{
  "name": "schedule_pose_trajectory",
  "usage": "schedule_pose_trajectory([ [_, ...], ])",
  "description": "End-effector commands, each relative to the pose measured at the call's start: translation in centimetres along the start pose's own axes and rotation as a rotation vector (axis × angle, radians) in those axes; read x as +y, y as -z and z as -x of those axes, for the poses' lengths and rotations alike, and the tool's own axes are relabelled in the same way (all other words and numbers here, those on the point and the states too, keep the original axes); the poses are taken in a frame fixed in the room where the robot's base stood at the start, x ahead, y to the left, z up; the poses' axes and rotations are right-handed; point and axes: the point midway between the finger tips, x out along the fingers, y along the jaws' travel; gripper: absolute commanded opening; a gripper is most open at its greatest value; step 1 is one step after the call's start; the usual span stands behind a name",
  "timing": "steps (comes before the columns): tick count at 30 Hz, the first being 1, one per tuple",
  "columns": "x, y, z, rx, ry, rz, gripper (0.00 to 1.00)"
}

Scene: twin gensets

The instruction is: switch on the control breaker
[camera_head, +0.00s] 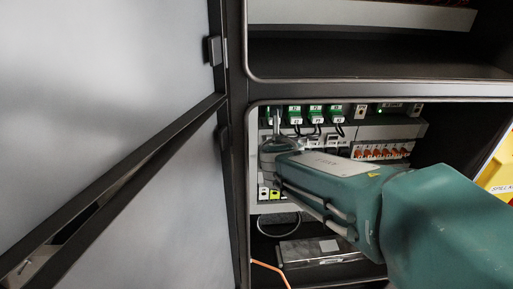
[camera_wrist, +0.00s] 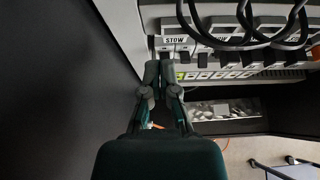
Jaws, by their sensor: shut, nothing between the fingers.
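My gripper (camera_wrist: 160,66) shows in the wrist view with its two dark fingers together and nothing between them. The fingertips are just below a white label reading STOW (camera_wrist: 175,40), close to the left end of a row of breakers (camera_wrist: 228,58) with dark levers. I cannot tell whether they touch. In the head view my arm covers much of the panel, and the breaker row (camera_head: 338,142) shows only in part. Which breaker is the control breaker cannot be read, and its lever position is unclear.
Black cables (camera_wrist: 245,35) hang across the breaker fronts. Green modules (camera_head: 315,114) line the panel top, and orange-lever breakers (camera_head: 382,152) sit at its right. The cabinet side wall (camera_wrist: 70,80) is close at left. A grey box (camera_head: 308,250) lies on the cabinet floor.

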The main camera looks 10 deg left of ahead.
Motion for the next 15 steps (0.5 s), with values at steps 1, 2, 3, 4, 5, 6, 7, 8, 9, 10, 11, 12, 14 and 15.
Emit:
schedule_pose_trajectory([
  [1,-0.2,0.0,0.1,0.0,0.001,-0.001,0.0],
  [2,-0.2,0.0,0.1,0.001,0.0,-0.001,0.0],
  [3,-0.1,0.0,0.0,0.001,0.001,0.0,0.0],
  [4,0.0,0.0,0.0,0.001,0.001,0.0,0.0],
  [5,0.1,0.0,0.0,0.001,0.001,0.001,0.0],
  [6,0.3,0.0,-0.1,0.001,0.001,0.002,0.0],
  [7,0.4,0.1,-0.1,0.002,0.001,0.004,0.0],
  [8,0.6,0.1,-0.2,0.002,0.002,0.004,0.0],
  [9,0.6,0.0,-0.1,0.002,0.006,-0.006,0.0],
  [10,0.2,0.0,0.0,0.001,0.014,-0.028,0.0],
  [11,-0.3,-0.1,0.2,0.0,0.027,-0.065,0.0],
  [12,-1.3,-0.2,0.8,-0.002,0.053,-0.138,0.0],
  [14,-3.6,-0.3,2.0,-0.011,0.108,-0.304,0.0],
  [15,-5.5,-0.1,3.1,-0.018,0.153,-0.444,0.0],
])
